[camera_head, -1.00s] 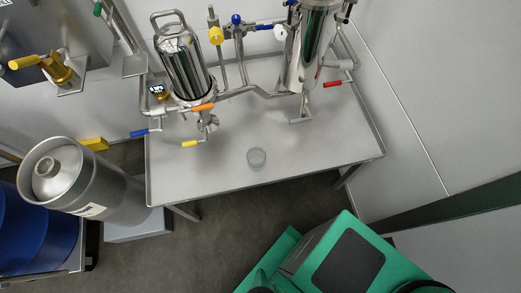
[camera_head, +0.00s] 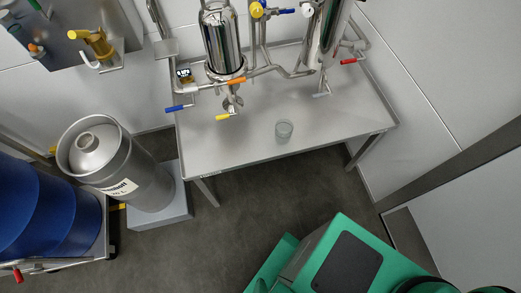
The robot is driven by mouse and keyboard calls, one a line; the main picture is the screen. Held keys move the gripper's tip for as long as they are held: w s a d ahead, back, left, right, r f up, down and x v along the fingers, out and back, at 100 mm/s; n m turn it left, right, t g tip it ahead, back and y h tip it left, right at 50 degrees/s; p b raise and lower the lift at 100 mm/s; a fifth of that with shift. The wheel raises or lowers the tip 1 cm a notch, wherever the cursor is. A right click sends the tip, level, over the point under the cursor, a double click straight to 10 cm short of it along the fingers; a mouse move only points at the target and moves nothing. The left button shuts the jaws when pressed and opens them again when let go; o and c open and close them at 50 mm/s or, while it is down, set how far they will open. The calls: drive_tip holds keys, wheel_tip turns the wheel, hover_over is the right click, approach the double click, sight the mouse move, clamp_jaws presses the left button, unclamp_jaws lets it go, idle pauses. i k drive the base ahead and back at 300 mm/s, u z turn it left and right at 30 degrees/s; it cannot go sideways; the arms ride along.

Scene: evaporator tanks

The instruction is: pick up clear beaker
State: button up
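A clear beaker (camera_head: 284,129) stands on the grey metal table (camera_head: 330,118), near its front edge and right of the middle. It looks upright and nothing touches it. My gripper does not show in this view. Only green parts of my own body show at the bottom right, apart from the table.
Steel tanks (camera_head: 222,42) with pipes and coloured valve handles stand along the table's back. A yellow handle (camera_head: 222,117) lies left of the beaker. A metal keg (camera_head: 117,165) and blue drums (camera_head: 40,215) stand at the left. The floor (camera_head: 235,235) before the table is clear.

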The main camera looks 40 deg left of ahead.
sight(284, 128)
drive_tip(key=z, duration=0.05)
drive_tip(key=k, duration=1.85)
drive_tip(key=u, duration=1.15)
drive_tip(key=i, duration=1.65)
